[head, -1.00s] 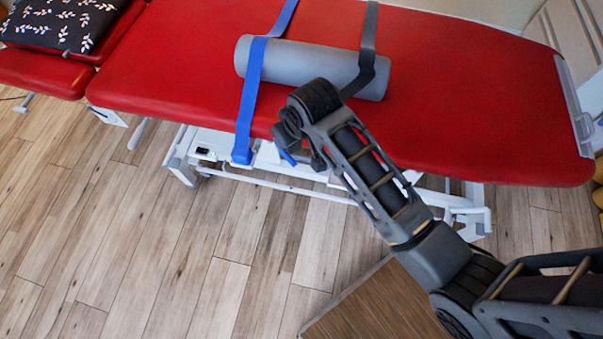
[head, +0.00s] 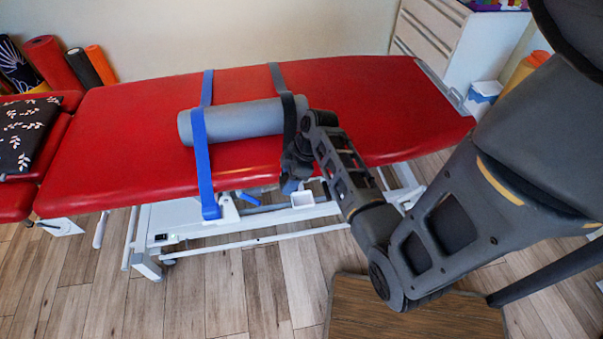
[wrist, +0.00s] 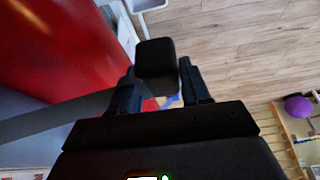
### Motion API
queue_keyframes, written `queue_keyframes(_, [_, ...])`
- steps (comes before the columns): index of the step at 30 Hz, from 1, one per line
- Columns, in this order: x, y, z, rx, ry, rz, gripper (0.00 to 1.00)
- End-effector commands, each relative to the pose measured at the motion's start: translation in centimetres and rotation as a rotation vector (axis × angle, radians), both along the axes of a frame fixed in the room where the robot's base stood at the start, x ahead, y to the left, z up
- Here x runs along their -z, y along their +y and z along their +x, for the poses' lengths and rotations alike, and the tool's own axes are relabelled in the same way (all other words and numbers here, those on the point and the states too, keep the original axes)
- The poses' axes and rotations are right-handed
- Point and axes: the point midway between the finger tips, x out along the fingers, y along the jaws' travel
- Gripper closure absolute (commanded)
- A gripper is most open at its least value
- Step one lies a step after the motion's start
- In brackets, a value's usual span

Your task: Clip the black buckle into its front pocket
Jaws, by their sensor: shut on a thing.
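The black buckle (wrist: 155,60) is a dark block at the end of the black strap (head: 279,82), which lies over the grey roll (head: 250,118) on the red couch (head: 120,140). My gripper (wrist: 158,74) is shut on the buckle, with a finger at either side in the wrist view. In the head view my gripper (head: 292,178) is at the couch's front edge, and my arm partly hides it and the buckle. A white open-topped pocket (head: 302,200) is on the frame just below and right of it. A white edge (wrist: 150,4) at the wrist view's top may be this pocket.
The blue strap (head: 202,160) crosses the roll on the left; its blue end (head: 211,212) hangs by the white frame. A brown wooden platform (head: 410,310) stands on the floor at front right. Open floor lies before the couch.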

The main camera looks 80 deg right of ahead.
Motion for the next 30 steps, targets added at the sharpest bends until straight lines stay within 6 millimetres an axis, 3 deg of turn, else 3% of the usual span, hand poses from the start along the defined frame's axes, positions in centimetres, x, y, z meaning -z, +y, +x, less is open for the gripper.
queue_keyframes(3, [-0.1,-1.3,-2.4,-0.023,0.0,0.0,0.86])
queue_keyframes(7, [0.1,-1.8,-3.5,-0.04,0.0,0.001,0.86])
queue_keyframes(17, [1.7,-1.8,-3.5,-0.045,0.0,-0.002,0.86])
queue_keyframes(30, [5.7,-1.8,-3.5,-0.044,0.001,-0.002,0.86])
